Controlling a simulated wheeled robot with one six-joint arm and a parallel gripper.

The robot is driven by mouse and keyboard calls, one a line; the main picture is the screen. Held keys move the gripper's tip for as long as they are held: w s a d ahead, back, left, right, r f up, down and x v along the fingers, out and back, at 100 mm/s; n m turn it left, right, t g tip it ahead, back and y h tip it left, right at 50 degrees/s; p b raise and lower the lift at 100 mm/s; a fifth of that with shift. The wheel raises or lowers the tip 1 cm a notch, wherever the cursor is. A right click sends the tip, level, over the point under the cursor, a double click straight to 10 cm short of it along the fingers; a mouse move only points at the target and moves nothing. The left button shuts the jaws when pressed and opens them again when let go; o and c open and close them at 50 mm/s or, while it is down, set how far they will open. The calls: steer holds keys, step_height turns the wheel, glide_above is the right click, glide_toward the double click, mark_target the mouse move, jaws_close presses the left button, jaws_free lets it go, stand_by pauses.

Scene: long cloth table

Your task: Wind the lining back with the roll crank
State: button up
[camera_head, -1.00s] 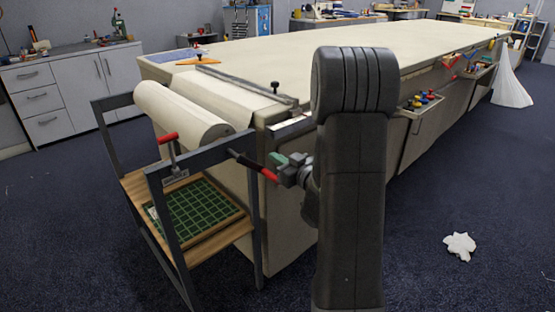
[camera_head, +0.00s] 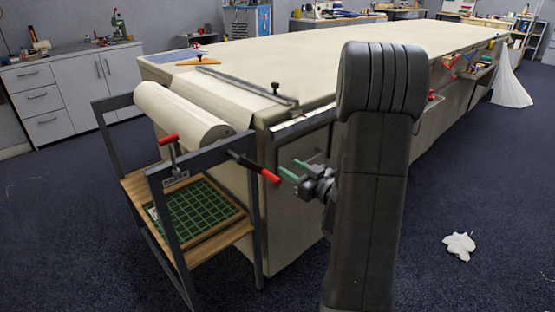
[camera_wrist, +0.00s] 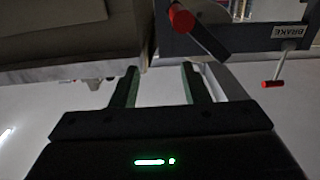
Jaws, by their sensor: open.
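The roll crank (camera_head: 246,163), a black arm with a red handle (camera_head: 271,177), sticks out at the right end of the cream lining roll (camera_head: 180,113). The roll sits in a dark metal frame at the table's near end. My gripper (camera_head: 288,170) is open and empty, just right of the red handle, with a small gap. In the wrist view the red handle (camera_wrist: 182,19) and its black arm (camera_wrist: 208,42) show beyond my open fingers (camera_wrist: 159,72), above and slightly right. The handle is not between them.
A brake lever with a red grip (camera_head: 168,139) stands on the frame's near side, by a BRAKE label (camera_wrist: 290,31). A wooden shelf (camera_head: 240,228) below holds a green grid tray. The long cloth table (camera_head: 330,60) stands behind. Crumpled white cloth (camera_head: 459,246) lies on the floor.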

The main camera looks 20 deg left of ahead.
steer(key=v, duration=0.7)
steer(key=shift+d, duration=0.1)
